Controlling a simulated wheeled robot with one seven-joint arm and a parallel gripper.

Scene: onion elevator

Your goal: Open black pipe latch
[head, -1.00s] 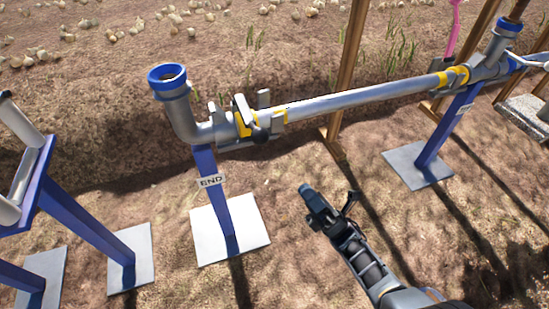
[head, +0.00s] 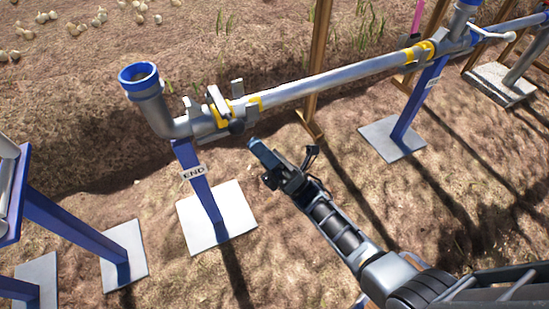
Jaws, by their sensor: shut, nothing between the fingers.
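The black pipe latch (head: 237,127) is a small dark part at the yellow-banded joint near the left end of the grey pipe (head: 330,80). A grey upright lever piece (head: 217,102) stands at the same joint, beside the yellow bands. My gripper (head: 252,145) is shut and empty, with its blue-tipped end pointing up and left. In the picture it lies just below and right of the latch, apart from it. How far it is in depth I cannot tell. Whether the latch is fastened is too small to tell.
A pipe elbow with a blue rim (head: 140,77) rises at the left end. A blue post with an END sign (head: 194,172) stands on a white plate (head: 237,205). Another blue post (head: 420,98) supports the right. A wooden post (head: 318,60) stands behind the pipe. Blue frames fill the lower left.

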